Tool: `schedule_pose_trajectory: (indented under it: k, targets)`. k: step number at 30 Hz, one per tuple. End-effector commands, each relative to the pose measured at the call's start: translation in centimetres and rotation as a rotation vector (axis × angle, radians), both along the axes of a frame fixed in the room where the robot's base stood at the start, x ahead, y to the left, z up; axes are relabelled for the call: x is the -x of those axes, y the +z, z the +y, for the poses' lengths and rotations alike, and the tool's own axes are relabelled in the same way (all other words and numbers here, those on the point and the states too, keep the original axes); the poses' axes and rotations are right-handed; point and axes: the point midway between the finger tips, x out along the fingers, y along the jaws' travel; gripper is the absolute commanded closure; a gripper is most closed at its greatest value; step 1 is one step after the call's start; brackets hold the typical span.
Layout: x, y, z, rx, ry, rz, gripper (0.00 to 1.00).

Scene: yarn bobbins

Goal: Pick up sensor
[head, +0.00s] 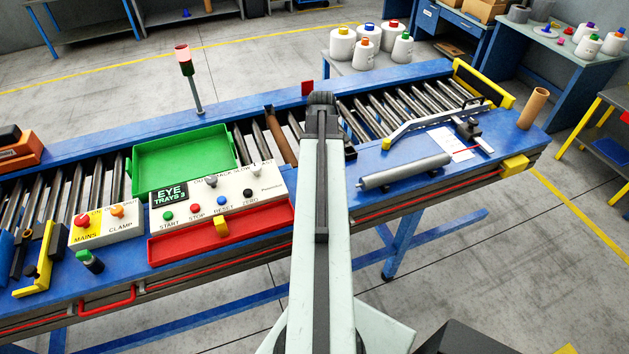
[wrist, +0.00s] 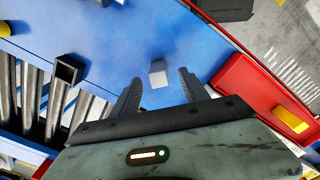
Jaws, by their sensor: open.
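In the wrist view, a small light grey block (wrist: 158,75) sits on the blue bench top (wrist: 130,40), just beyond and between the fingertips. It may be the sensor, but its details are too small to tell. My gripper (wrist: 160,82) is open, with one finger on each side of the block in the picture. No contact shows. In the head view, my arm covers that part of the bench, hiding the block and the gripper. A dark device with a thin red line (head: 467,128) stands at the bench's right end.
A red tray (wrist: 232,100) with a yellow handle lies right of the gripper. Conveyor rollers (wrist: 34,95) and a dark hollow square piece (wrist: 68,69) are to the left. In the head view, a grey roller (head: 405,172) lies right of my arm; a control box (head: 240,205) is left.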

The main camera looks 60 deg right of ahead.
Motion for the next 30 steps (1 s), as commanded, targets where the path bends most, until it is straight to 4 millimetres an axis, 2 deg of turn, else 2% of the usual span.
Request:
schedule_pose_trajectory:
  k: [1, 3, 7, 10, 18, 25, 26, 30]
  targets:
    - [-0.2, -1.4, 0.1, 0.000, 0.003, 0.000, 0.47]
    - [-0.4, -2.1, 0.2, 0.000, 0.006, 0.000, 0.47]
    - [-0.5, -2.0, 0.3, 0.000, 0.010, 0.000, 0.47]
    - [-0.6, -2.9, 0.2, 0.000, 0.011, 0.000, 0.47]
    - [-0.7, -7.2, 0.0, 0.000, 0.013, 0.000, 0.47]
    - [-0.8, -6.9, 0.0, 0.000, 0.014, 0.000, 0.47]
    - [-0.8, -6.9, 0.0, 0.000, 0.014, 0.000, 0.50]
    - [-0.8, -6.9, 0.0, 0.000, 0.014, 0.000, 0.89]
